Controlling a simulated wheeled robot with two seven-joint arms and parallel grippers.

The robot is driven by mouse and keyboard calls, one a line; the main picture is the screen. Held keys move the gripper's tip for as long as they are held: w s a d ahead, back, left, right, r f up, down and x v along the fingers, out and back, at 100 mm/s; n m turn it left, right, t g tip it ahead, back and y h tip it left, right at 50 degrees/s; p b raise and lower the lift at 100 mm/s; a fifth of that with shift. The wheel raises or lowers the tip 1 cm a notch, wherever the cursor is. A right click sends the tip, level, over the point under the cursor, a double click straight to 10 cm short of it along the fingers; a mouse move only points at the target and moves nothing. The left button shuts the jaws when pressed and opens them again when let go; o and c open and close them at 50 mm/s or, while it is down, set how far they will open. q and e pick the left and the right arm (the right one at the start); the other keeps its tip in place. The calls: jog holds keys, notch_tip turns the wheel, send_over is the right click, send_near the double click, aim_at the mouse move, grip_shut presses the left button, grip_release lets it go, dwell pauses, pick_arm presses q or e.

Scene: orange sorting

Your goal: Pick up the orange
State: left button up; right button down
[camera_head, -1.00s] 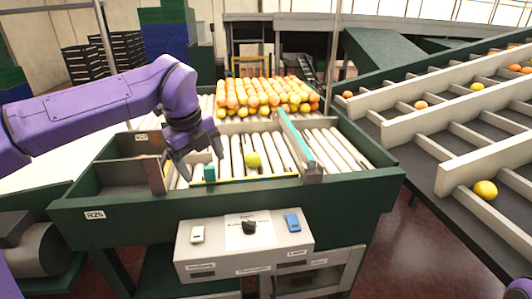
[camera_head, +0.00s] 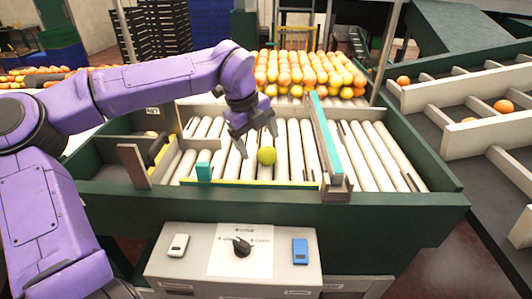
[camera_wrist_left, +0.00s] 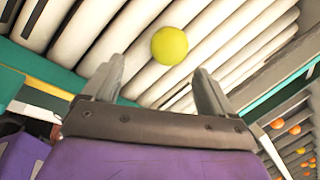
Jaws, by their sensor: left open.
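A single yellow-green fruit (camera_head: 267,155) lies on the white rollers (camera_head: 231,165) of the sorting table, near the yellow front strip. It also shows in the left wrist view (camera_wrist_left: 169,46), beyond the fingertips and between their lines. My left gripper (camera_head: 257,141) is open and empty, just above and beside the fruit, with its fingers pointing down. In the left wrist view its two fingers (camera_wrist_left: 158,78) stand apart with nothing between them. Many orange and yellow fruits (camera_head: 306,72) lie massed at the back of the rollers. My right gripper is not in view.
A teal-topped divider (camera_head: 322,140) stands right of the fruit. A small teal block (camera_head: 203,171) sits at the front left. A control box (camera_head: 238,255) with a knob is at the front. Sloped chutes (camera_head: 470,105) with a few oranges are at the right.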

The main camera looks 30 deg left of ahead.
aim_at(264, 148)
pick_arm(q)
jog(key=w+f, duration=0.1)
jog(key=f, duration=0.1)
jog(key=w+f+p, duration=0.1)
jog(key=w+f, duration=0.1)
jog(key=f, duration=0.1)
jog(key=shift+w+a+f+p, duration=0.1)
jog(key=shift+w+f+p, duration=0.2)
jog(key=shift+w, duration=0.1)
jog(key=shift+s+r, duration=0.25)
jog(key=shift+s, duration=0.2)
jog(key=c, duration=1.2)
jog(key=shift+o, duration=0.2)
jog(key=shift+w, duration=0.1)
